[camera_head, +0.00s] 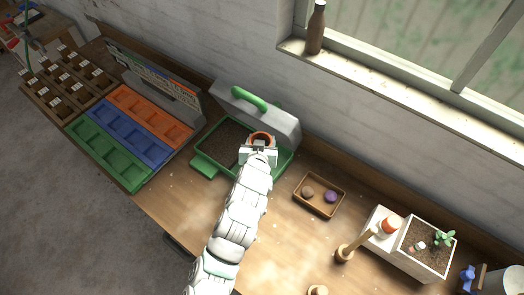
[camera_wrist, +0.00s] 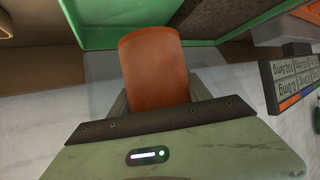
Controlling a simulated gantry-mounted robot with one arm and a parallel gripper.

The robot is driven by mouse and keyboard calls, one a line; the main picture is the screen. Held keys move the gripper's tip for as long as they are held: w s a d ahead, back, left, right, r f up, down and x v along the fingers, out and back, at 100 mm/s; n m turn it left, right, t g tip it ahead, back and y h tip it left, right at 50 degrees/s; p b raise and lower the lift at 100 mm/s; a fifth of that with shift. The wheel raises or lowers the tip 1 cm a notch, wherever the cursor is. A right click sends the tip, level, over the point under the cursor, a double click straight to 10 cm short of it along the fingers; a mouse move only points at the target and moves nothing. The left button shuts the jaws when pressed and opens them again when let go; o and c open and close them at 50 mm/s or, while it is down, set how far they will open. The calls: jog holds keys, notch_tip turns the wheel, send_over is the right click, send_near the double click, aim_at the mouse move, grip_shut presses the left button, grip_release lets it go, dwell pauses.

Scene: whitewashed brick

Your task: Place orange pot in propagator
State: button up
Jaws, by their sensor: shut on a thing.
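The orange pot (camera_head: 261,136) is held in my gripper (camera_head: 258,152), which is shut on it. In the wrist view the pot (camera_wrist: 155,68) stands out between the two fingers, its far end towards a green-walled tray. The propagator (camera_head: 209,165) is a green tray with dark soil. Its grey lid (camera_head: 285,125) with a green handle (camera_head: 248,98) stands open at the back. In the head view my gripper and the pot are over the tray's right part, close to the lid. I cannot tell whether the pot touches the soil. My arm hides the tray's front right part.
Left of the propagator lie a green (camera_head: 105,158), a blue (camera_head: 130,133) and an orange (camera_head: 152,115) seed tray, with an upright panel (camera_head: 155,82) behind. To the right are a small wooden tray (camera_head: 318,209) and a white planter (camera_head: 425,264). A brown bottle (camera_head: 316,30) stands on the sill.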

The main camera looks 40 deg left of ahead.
jog(key=shift+f, duration=3.6)
jog(key=shift+f, duration=0.1)
jog(key=shift+f, duration=0.15)
jog(key=o, duration=1.5)
jog(key=shift+r+p, duration=0.35)
jog(key=shift+s+d+r, duration=0.15)
jog(key=shift+s+d, duration=0.15)
jog(key=shift+s, duration=0.15)
jog(key=b+v, duration=0.1)
jog(key=v, duration=0.9)
jog(key=shift+s+d+r, duration=0.2)
jog(key=shift+s+d, duration=0.05)
